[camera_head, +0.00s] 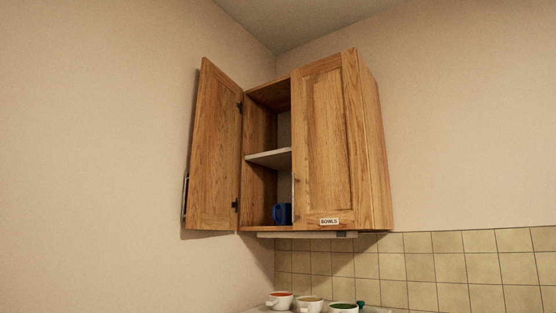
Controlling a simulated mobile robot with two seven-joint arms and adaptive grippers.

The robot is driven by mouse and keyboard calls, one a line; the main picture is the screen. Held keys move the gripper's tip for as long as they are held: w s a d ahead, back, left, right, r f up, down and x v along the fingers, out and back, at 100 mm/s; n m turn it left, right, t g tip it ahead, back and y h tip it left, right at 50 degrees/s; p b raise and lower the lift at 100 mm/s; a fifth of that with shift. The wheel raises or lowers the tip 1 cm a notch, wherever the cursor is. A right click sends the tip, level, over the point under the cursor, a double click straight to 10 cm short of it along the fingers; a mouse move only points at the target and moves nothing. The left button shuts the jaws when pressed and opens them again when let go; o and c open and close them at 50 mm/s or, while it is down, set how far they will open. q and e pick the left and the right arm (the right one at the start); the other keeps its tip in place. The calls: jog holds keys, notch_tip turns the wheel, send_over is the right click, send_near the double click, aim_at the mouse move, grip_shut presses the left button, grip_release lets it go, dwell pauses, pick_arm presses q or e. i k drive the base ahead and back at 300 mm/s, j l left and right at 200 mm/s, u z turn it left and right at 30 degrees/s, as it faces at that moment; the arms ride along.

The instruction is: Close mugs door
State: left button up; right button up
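The wooden cabinet (375,160) hangs on the wall near the corner. Its left door (215,150) stands wide open, swung out to the left, with its inner face and hinges showing. A handle (185,188) shows at that door's outer edge. Inside the open side, a blue mug (282,213) stands at the bottom, below a shelf (268,157). The right door (322,145) is shut and carries a label reading BOWLS (329,221). Neither of my grippers is in view.
Below the cabinet, several bowls or cups (281,300) with coloured contents stand on a surface at the bottom edge, beside a small green object (361,304). A tiled backsplash (450,265) runs to the right. The left wall is close to the open door.

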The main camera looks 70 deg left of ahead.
aim_at(213, 203)
jog(key=i+j+u, duration=0.1)
jog(key=u, duration=1.65)
